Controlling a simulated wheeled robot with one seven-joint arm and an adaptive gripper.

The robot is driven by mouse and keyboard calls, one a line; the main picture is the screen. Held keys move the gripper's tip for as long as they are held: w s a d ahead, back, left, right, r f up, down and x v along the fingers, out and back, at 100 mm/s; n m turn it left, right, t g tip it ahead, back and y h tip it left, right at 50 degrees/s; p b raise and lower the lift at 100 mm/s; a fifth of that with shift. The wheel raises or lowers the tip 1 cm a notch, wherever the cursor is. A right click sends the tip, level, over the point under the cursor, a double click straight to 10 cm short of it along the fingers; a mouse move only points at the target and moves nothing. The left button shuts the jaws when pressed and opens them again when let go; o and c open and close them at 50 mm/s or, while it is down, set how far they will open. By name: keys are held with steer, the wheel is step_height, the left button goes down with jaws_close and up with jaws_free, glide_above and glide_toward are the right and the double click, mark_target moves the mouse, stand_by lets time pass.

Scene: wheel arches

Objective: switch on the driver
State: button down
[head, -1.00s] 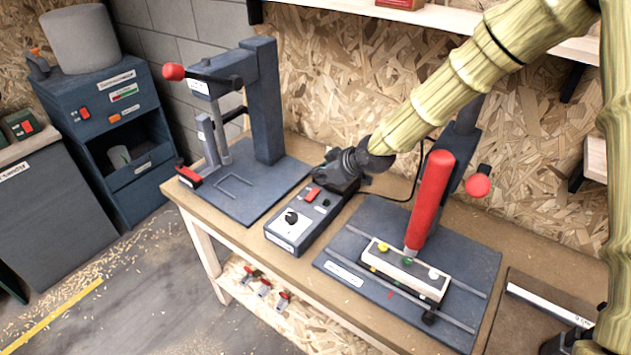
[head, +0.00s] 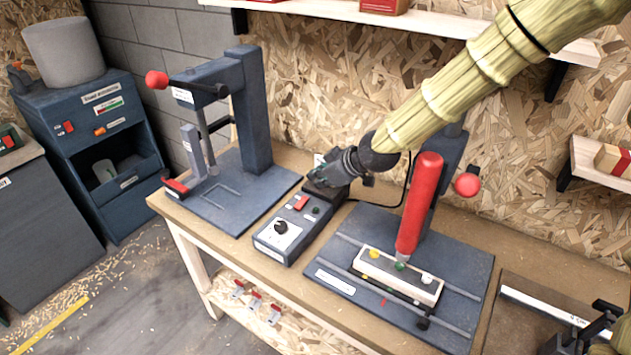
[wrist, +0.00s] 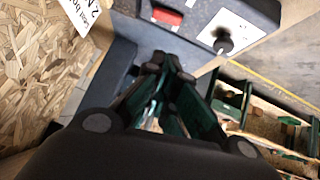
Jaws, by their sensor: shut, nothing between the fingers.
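The control box (head: 283,243) is a dark blue-grey box on the bench with a red rocker switch (head: 301,203), a small dark green button or lamp (head: 316,210) and a black knob (head: 281,227) on a white plate. The wrist view shows the red switch (wrist: 166,16) and the knob (wrist: 222,44). My gripper (head: 317,181) is shut and empty, above the back end of the box, behind the switch. In the wrist view its fingertips (wrist: 165,64) lie below the switch in the picture. I cannot tell which way the switch is set. A red upright tool (head: 419,205) stands to the right.
Left of the box is a press with a red-knobbed lever (head: 157,81). Right of it, a white block (head: 396,276) with coloured spots sits under the red tool. A black cable (head: 408,180) runs behind the box. A shelf (head: 400,22) crosses above.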

steer(key=shift+w+f, duration=0.1)
steer(key=shift+w, duration=0.05)
steer(key=w+b, duration=0.1)
steer(key=b, duration=0.1)
steer(key=shift+d+b, duration=0.1)
steer(key=shift+b, duration=0.3)
steer(key=shift+r+b, duration=0.2)
steer(key=shift+b, duration=0.25)
steer(key=shift+s+d+r+b, duration=0.1)
steer(key=shift+d+r+b, duration=0.1)
steer(key=shift+b, duration=0.2)
steer(key=p, duration=0.2)
glide_above(303, 201)
steer(key=f, duration=0.7)
steer(key=shift+s+a, duration=0.15)
steer(key=shift+s, duration=0.15)
step_height(303, 201, down, 2)
steer(key=shift+w+f, duration=0.1)
steer(key=shift+w+d+f+p, duration=0.1)
steer(key=shift+f+p, duration=0.05)
steer(key=shift+f, duration=0.3)
steer(key=shift+w+d+f+p, duration=0.1)
steer(key=shift+f+p, duration=0.05)
steer(key=shift+f, duration=0.3)
